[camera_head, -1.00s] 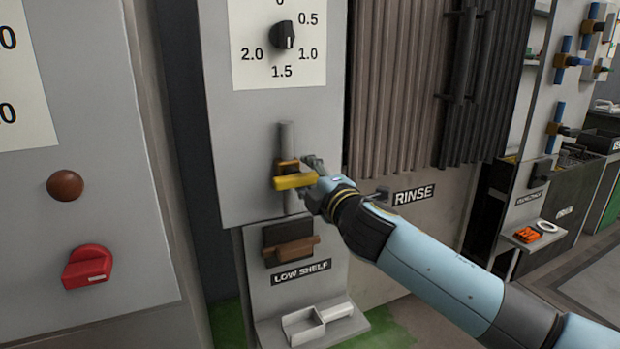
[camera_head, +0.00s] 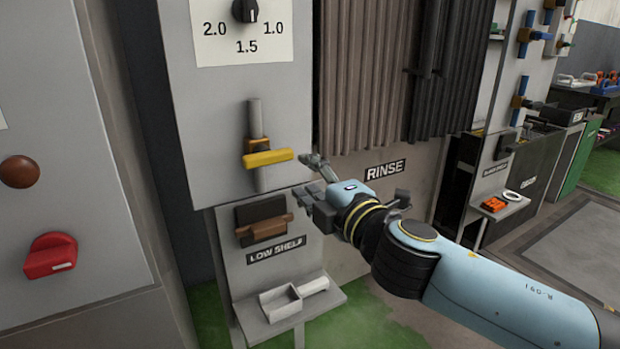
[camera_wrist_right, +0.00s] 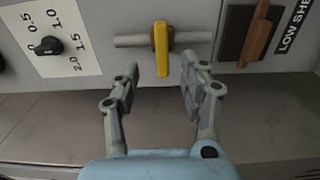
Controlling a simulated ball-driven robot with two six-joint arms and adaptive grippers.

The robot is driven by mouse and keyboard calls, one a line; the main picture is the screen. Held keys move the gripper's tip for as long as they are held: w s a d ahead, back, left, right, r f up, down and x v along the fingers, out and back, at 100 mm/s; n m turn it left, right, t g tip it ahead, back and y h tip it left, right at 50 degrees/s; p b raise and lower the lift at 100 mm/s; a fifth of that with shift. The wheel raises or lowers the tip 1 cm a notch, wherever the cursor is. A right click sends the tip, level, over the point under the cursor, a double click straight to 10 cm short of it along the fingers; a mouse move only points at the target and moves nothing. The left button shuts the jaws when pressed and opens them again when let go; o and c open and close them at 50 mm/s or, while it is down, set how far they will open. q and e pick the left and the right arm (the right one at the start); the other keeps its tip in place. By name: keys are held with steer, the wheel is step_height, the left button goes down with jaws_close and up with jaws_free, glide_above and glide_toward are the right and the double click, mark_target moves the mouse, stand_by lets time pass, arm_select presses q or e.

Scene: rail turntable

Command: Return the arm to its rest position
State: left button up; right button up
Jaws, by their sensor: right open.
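My right gripper (camera_head: 312,180) is open and empty, to the right of the yellow valve handle (camera_head: 268,158) and apart from it. In the right wrist view its two fingers (camera_wrist_right: 158,88) are spread, with the yellow handle (camera_wrist_right: 161,50) beyond them on a grey pipe (camera_wrist_right: 130,41). The handle lies across the upright pipe (camera_head: 255,118) in the head view. My right arm comes in from the lower right. My left gripper is not in view.
A brown handle (camera_head: 264,228) sits above the low shelf (camera_head: 335,297), which holds a small white tray (camera_head: 281,303). A dial (camera_head: 245,10) is above. A red knob (camera_head: 50,256) is at left. A ribbed dark panel (camera_head: 365,75) stands behind my gripper.

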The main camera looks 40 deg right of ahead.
stand_by(0.5)
steer(key=s+d+f+m+g+p, duration=0.1)
steer(key=s+f+m+g, duration=0.35)
steer(key=f, duration=1.25)
steer(key=s+f+m+g+p, duration=0.15)
steer(key=s+f+g, duration=0.5)
steer(key=f, duration=1.05)
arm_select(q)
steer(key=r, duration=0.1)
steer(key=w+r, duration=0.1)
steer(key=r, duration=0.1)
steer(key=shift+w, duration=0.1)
arm_select(e)
steer(key=s+a+f+m+g+y, duration=0.1)
steer(key=s+f, duration=0.4)
steer(key=s, duration=0.6)
steer(key=s+a+f+m+g+y, duration=0.1)
steer(key=s+f+m, duration=0.4)
steer(key=s, duration=0.7)
steer(key=s+a+f+m+g+y, duration=0.1)
steer(key=s+a+f+m+g, duration=0.1)
steer(key=s+f, duration=0.5)
steer(key=s+a+g, duration=0.1)
steer(key=s+g, duration=0.1)
steer(key=s, duration=0.2)
steer(key=shift+s+a+f+m, duration=0.2)
steer(key=shift+s+a+m, duration=0.1)
steer(key=shift+m, duration=0.1)
